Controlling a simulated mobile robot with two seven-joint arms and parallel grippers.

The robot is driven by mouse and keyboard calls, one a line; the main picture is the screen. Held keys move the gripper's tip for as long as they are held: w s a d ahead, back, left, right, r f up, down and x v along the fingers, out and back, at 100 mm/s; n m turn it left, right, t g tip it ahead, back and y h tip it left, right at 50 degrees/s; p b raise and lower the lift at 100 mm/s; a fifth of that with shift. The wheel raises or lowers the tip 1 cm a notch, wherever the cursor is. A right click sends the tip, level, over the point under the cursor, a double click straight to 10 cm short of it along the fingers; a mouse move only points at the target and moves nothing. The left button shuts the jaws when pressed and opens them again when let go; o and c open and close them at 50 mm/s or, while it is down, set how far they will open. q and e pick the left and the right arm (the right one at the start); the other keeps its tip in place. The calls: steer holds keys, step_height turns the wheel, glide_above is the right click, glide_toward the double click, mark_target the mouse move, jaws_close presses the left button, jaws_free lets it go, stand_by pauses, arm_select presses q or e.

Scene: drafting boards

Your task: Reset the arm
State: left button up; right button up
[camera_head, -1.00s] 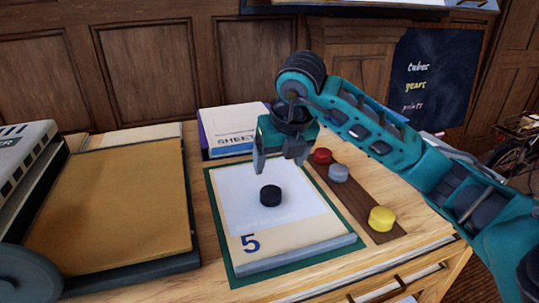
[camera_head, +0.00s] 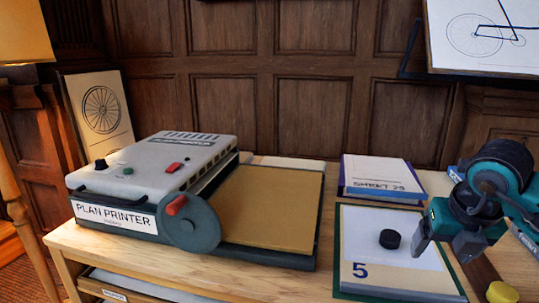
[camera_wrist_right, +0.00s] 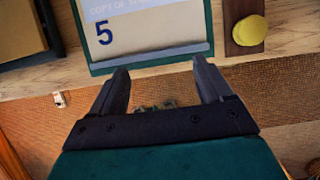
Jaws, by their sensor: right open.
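My right gripper (camera_head: 442,243) is at the right of the head view, open and empty, above the board's right side. In the right wrist view its two fingers (camera_wrist_right: 162,80) are apart with nothing between them, near the table's front edge. The green drafting board (camera_head: 392,291) carries a sheet marked 5 (camera_head: 362,270). A black round puck (camera_head: 390,239) sits on the sheet, apart from the fingers. The board's lower part also shows in the wrist view (camera_wrist_right: 150,58). My left gripper is not in view.
A plan printer (camera_head: 150,175) with a tan bed (camera_head: 270,205) stands to the left. A boxed sheet stack (camera_head: 382,177) lies behind the board. A yellow puck (camera_head: 502,292) sits at the right; it also shows in the wrist view (camera_wrist_right: 250,30). Wooden panels close off the back.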

steer(key=s+a+f+n+g+y, duration=0.1)
steer(key=s+a+f+n+y, duration=0.15)
steer(key=a+y, duration=0.45)
steer(key=s+a+f+n+g+y, duration=0.1)
steer(key=s+a+f+y, duration=0.25)
steer(key=a, duration=0.75)
steer(key=s+a+r+m+t+y, duration=0.2)
steer(key=a+r+m+t+y, duration=0.2)
steer(key=a+r+m+y, duration=0.45)
steer(key=w+d+f+m+t+h, duration=0.4)
steer(key=d+f+m+t+h, duration=0.45)
steer(key=m+t, duration=0.55)
steer(key=s+d+f+m+g+h, duration=0.2)
steer(key=s+f+m+g+h, duration=0.25)
steer(key=f, duration=0.55)
steer(key=s+d+f+m+g+h, duration=0.2)
steer(key=s+f+m+g, duration=0.25)
steer(key=f+m, duration=0.4)
arm_select(q)
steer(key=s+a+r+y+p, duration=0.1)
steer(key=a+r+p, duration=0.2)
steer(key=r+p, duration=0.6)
steer(key=p, duration=0.4)
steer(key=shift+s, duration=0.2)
arm_select(e)
steer(key=s+d+r+n+h, duration=0.1)
steer(key=s+d+r, duration=0.1)
steer(key=r, duration=0.4)
steer(key=shift+s, duration=0.55)
